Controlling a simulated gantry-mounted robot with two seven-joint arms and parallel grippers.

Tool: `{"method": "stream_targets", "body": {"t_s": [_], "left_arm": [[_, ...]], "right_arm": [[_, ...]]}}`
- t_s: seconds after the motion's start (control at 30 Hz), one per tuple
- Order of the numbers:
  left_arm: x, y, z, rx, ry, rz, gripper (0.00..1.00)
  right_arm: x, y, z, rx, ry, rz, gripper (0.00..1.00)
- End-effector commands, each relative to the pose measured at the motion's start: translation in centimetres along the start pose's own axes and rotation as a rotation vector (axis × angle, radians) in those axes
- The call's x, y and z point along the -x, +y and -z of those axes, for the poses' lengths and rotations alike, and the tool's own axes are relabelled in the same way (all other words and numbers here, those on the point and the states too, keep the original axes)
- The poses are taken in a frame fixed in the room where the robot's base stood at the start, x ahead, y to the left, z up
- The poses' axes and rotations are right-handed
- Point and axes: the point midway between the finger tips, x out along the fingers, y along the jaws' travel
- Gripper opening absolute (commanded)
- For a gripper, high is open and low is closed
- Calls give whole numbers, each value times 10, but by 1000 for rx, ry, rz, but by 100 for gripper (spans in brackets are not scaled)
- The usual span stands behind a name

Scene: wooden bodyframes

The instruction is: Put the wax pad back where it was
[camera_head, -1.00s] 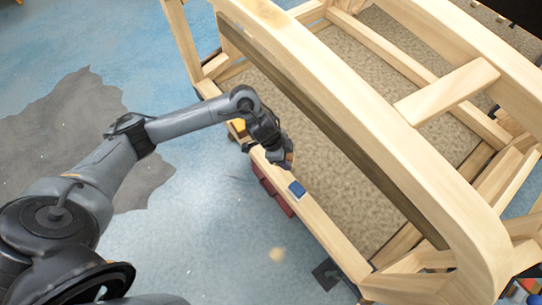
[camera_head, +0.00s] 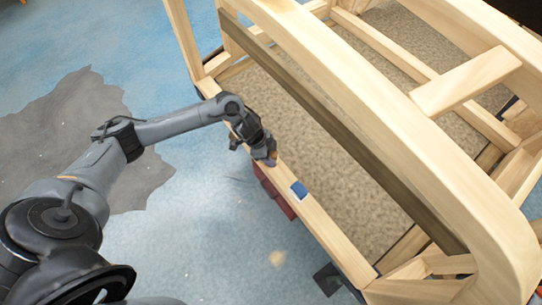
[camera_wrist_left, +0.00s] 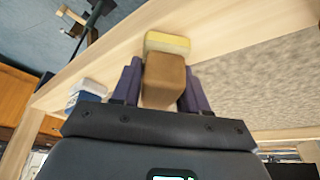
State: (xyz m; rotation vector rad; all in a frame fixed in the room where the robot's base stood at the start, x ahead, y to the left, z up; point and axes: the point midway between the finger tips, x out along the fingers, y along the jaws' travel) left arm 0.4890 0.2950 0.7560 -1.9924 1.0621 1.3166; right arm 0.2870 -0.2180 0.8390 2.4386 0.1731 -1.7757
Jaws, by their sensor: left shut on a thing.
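A brown block (camera_wrist_left: 164,80), which looks like the wax pad, is between the fingers of my left gripper (camera_head: 272,160). The gripper is shut on it, low over the wooden side rail (camera_head: 325,228). I cannot tell whether the block touches the rail. In the left wrist view my left gripper (camera_wrist_left: 160,88) has a dark finger on each side of the block. A yellow-topped block (camera_wrist_left: 168,42) sits on the rail just beyond the brown block. My right gripper is not in view.
A blue and white block (camera_head: 299,190) lies on the rail to the right of the gripper; it also shows in the left wrist view (camera_wrist_left: 87,91). Red bins (camera_head: 275,190) hang on the rail's outer side. The long upper frame beam (camera_head: 370,125) runs above and beyond the rail.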

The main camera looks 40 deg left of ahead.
Motion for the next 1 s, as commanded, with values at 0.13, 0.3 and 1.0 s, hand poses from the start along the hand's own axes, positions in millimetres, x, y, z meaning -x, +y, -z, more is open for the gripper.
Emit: {"method": "stream_targets", "body": {"t_s": [0.13,0.3,1.0], "left_arm": [[0,0,0,-1,0,1,5],[-1,0,0,0,0,0,5],[11,0,0,-1,-1,0,69]], "right_arm": [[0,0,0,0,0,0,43],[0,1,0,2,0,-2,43],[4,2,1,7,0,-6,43]]}}
